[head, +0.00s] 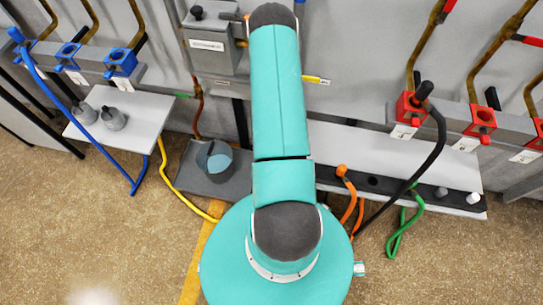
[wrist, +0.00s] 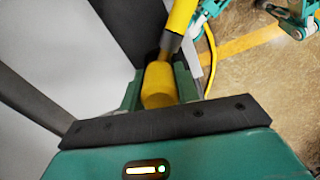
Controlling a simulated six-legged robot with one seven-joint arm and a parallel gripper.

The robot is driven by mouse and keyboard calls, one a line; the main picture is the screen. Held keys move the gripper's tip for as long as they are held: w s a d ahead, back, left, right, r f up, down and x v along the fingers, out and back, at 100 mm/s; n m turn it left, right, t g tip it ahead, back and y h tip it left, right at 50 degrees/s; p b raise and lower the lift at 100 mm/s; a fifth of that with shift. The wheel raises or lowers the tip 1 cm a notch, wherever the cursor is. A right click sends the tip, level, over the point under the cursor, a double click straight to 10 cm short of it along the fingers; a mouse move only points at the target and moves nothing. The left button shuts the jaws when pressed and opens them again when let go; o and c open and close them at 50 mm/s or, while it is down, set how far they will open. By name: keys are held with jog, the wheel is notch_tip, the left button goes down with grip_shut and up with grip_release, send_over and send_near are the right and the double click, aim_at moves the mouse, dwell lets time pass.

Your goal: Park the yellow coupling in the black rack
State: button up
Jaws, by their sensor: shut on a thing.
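The yellow coupling (wrist: 160,88) is in the wrist view, between the two fingers of my gripper (wrist: 158,76), which is shut on it. Its yellow hose (wrist: 180,17) leads up and away from the fingers. In the head view my arm hides the gripper and the coupling; part of the yellow hose (head: 180,187) curves over the floor. The black rack (head: 398,187) is a long dark strip on the right-hand shelf. An orange coupling (head: 342,171) stands at its left end, and pale pegs stand towards its right end. Its part behind my arm is hidden.
Red ports (head: 481,118) line the wall at right; a black hose (head: 440,130) runs from one. Blue ports (head: 121,62) are at left, above a small grey shelf (head: 139,112) with two grey caps. A dark cup (head: 214,157) stands on a low plate. Green and orange hoses hang below the rack.

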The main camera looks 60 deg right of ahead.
jog(key=shift+f, duration=0.2)
jog(key=o, duration=1.2)
jog(key=shift+o, duration=0.2)
notch_tip(320, 180, up, 14)
dwell(0.5)
jog(key=w+a+r+t+h, duration=0.1)
jog(key=w+a+r, duration=0.1)
jog(key=w+r, duration=0.3)
jog(key=w+a+r, duration=0.2)
jog(key=w+r, duration=0.1)
jog(key=r, duration=0.5)
jog(key=w+a+r+m+t, duration=0.1)
jog(key=w+a+r, duration=0.1)
jog(key=a+r, duration=0.55)
jog(key=w+a+r+t, duration=0.1)
jog(key=a+r, duration=0.3)
jog(key=r, duration=0.6)
jog(key=s+a+r+t, duration=0.1)
jog(key=s+a+r, duration=0.3)
jog(key=a+r, duration=0.2)
jog(key=s+a+r+m+t+y, duration=0.1)
jog(key=s+a+r, duration=0.4)
jog(key=a+r, duration=0.2)
jog(key=shift+a+r+t, duration=0.3)
jog(key=shift+a, duration=0.6)
